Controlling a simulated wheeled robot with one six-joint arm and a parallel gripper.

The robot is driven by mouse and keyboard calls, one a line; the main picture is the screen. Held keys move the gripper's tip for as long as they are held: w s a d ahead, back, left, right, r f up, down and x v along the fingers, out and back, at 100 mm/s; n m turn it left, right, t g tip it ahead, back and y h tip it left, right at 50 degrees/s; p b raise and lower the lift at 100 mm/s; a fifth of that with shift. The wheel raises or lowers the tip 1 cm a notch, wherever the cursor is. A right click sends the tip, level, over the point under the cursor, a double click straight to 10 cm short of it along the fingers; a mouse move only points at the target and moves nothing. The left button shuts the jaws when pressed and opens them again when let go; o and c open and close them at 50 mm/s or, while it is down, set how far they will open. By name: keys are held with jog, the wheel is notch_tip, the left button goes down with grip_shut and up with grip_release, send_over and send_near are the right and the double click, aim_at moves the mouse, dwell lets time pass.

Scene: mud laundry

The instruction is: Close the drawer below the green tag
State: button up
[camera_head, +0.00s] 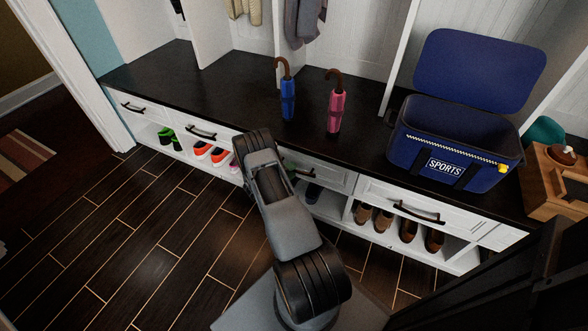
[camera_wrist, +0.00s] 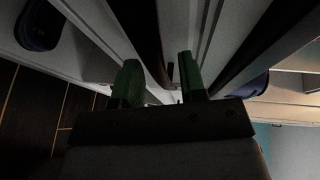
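In the head view, white drawers run under a dark bench top (camera_head: 200,85). The drawer at centre (camera_head: 330,178) is partly hidden by my arm; its dark handle shows just right of the arm. The drawer to its right (camera_head: 375,190) has a dark curved handle. I cannot tell how far any drawer stands out. No green tag is clearly identifiable; a small green patch by the centre handle may be my fingertip. In the wrist view, my gripper (camera_wrist: 160,78) has two green fingers spread apart, close to white panels. A thin dark piece shows between them; contact is unclear.
A blue umbrella (camera_head: 287,98), a pink umbrella (camera_head: 335,108), an open blue sports cooler (camera_head: 455,150) and a wooden box (camera_head: 553,190) stand on the bench. Shoes, including a brown pair (camera_head: 373,217), fill the cubbies below. The dark wood floor (camera_head: 140,230) at left is clear.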

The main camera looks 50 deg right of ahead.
jog(key=a+r+p, duration=0.2)
jog(key=a, duration=0.9)
jog(key=shift+w+a+r, duration=0.15)
jog(key=shift+w+a, duration=0.15)
jog(key=shift+w, duration=0.15)
